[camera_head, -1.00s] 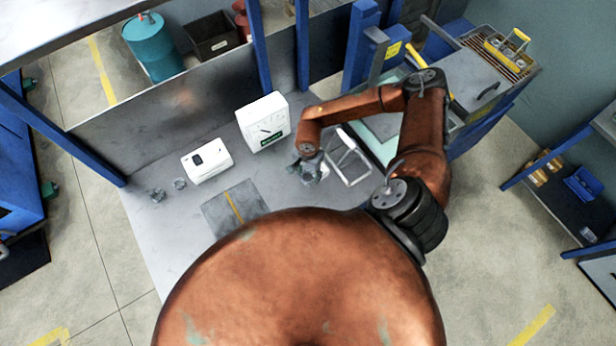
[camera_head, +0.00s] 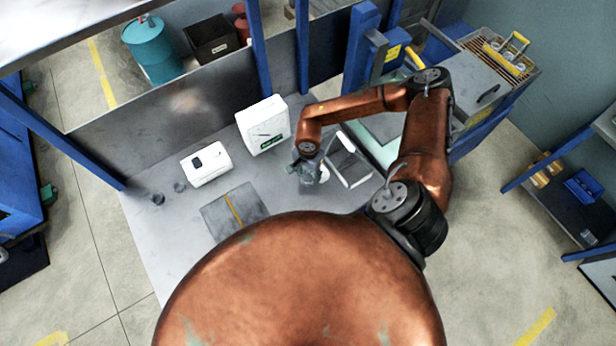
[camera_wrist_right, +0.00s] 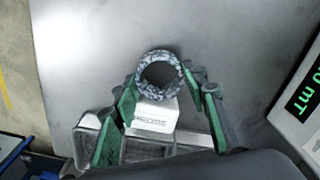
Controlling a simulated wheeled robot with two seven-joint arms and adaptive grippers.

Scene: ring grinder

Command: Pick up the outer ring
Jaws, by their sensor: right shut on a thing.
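The outer ring (camera_wrist_right: 160,74), grey and speckled with an open centre, shows in the right wrist view between the fingertips of my right gripper (camera_wrist_right: 162,82). The green-padded fingers are shut on its two sides. In the head view my right gripper (camera_head: 309,178) is over the right part of the grey worktable (camera_head: 160,240); the ring is too small to make out there. My left gripper is not in view.
A wire-handled basket (camera_head: 361,180) is right beside my right gripper. A white meter (camera_head: 263,124), a white device (camera_head: 206,163), a dark striped mat (camera_head: 218,219) and two small dark parts (camera_head: 157,198) (camera_head: 180,187) are on the table.

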